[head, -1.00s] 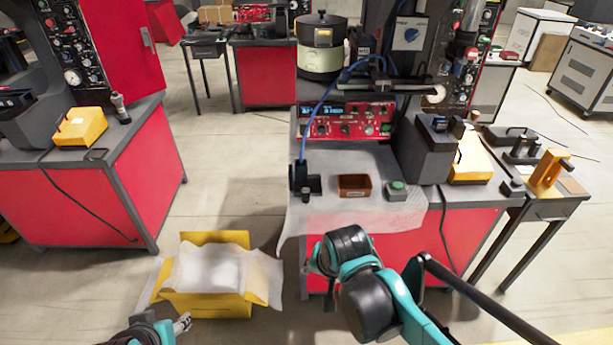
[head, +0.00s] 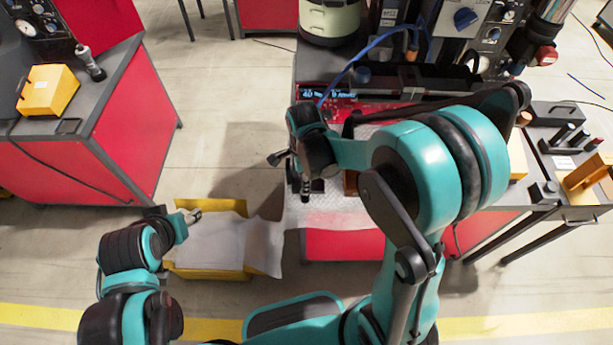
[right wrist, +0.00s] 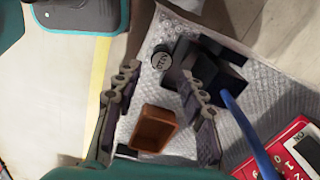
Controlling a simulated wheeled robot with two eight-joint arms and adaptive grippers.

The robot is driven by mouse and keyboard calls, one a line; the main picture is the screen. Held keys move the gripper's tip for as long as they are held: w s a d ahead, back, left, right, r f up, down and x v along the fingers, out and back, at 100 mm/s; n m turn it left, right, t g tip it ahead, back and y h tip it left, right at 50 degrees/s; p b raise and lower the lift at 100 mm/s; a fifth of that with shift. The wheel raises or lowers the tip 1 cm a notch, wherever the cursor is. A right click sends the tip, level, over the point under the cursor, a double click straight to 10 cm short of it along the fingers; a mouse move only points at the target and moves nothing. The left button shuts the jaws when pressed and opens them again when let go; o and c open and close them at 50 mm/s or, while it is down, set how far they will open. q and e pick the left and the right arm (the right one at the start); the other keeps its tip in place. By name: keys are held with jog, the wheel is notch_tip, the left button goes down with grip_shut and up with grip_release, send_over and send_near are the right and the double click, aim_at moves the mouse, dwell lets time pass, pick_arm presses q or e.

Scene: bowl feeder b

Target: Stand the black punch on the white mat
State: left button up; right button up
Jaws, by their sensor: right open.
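The black punch shows in the right wrist view as a round black end with white letters (right wrist: 160,60), beside a black block (right wrist: 207,62) on the white mat (right wrist: 238,125). It looks upright there, seen from above. The mat is a bubbly white sheet; its front part shows in the head view (head: 330,218). My right gripper (right wrist: 157,76) is open and empty above the mat, its fingertips either side of the punch's end in the picture; I see no contact. It also shows in the head view (head: 292,174). My left gripper (head: 190,215) hangs over the floor box; its jaws are unclear.
A brown bin (right wrist: 155,128) sits close to the punch on the mat. A yellow box (head: 215,273) with white lining stands on the floor. My right arm hides much of the bench.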

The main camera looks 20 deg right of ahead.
jog(key=shift+w, duration=0.25)
jog(key=shift+w+f, duration=0.15)
jog(key=shift+f, duration=0.1)
jog(key=f+b, duration=0.1)
jog(key=f, duration=0.1)
jog(key=f+b, duration=0.1)
jog(key=f, duration=0.2)
jog(key=f+b, duration=0.1)
jog(key=f, duration=0.1)
jog(key=shift+s+d+f, duration=0.2)
jog(key=shift+d+f, duration=0.05)
pick_arm(q)
jog(key=f, duration=0.2)
jog(key=shift+w+d+f, duration=0.15)
jog(key=shift+w+f, duration=0.2)
jog(key=shift+f, duration=0.05)
pick_arm(e)
grip_shut()
